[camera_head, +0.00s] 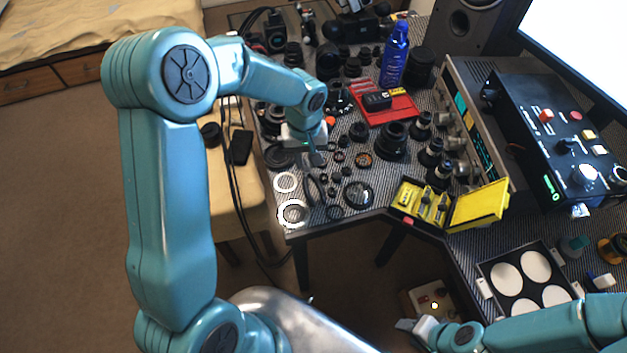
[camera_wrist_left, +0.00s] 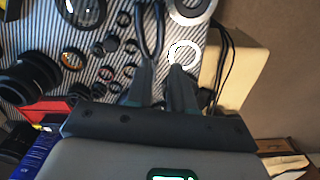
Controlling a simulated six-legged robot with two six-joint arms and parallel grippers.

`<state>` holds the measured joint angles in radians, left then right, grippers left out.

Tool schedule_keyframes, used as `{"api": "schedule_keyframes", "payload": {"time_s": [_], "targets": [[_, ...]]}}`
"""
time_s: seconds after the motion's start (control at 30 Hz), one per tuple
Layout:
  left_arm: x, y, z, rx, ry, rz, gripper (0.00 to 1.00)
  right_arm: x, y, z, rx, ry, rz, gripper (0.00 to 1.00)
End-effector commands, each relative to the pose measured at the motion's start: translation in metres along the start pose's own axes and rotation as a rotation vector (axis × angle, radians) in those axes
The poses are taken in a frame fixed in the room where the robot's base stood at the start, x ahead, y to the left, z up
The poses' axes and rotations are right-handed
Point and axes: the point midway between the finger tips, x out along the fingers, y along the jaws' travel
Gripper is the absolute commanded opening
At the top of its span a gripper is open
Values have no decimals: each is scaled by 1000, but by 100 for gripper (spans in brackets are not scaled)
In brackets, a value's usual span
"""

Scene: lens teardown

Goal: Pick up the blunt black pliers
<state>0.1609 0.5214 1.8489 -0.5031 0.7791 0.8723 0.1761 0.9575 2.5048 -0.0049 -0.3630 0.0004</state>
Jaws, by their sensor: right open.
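The black pliers (camera_head: 312,189) lie on the striped mat near the table's front left corner, below my left gripper in the head view. In the left wrist view the black pliers (camera_wrist_left: 149,32) show two curved handles that come together beside the left fingertip. The part beyond is hidden behind that finger. My left gripper (camera_head: 317,158) points down over the mat; in the wrist view its two fingers (camera_wrist_left: 164,70) are apart with nothing between them. I cannot tell whether a finger touches the pliers. My right gripper (camera_head: 408,325) is open, low at the bottom, away from the pliers.
White rings (camera_head: 286,182) lie left of the pliers and a lens ring (camera_head: 358,195) lies to the right. Several small dark rings sit close by. A red tray (camera_head: 388,108), a blue bottle (camera_head: 394,56) and a yellow case (camera_head: 478,206) stand farther off.

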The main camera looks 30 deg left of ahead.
Motion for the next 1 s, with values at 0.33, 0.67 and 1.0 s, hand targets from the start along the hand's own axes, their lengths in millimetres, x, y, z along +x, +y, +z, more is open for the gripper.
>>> {"api": "schedule_keyframes", "payload": {"time_s": [0.33, 0.67, 1.0], "targets": [[59, 0, -1, 1, -1, 0, 22, -4, -1, 0, 0, 0, 0, 43], [102, 1, 0, 3, -3, 0, 22, -14, -5, 0, 0, 0, 0, 43], [113, 1, -1, 3, 0, 2, 22, -14, -5, 0, 0, 0, 0, 43]]}}
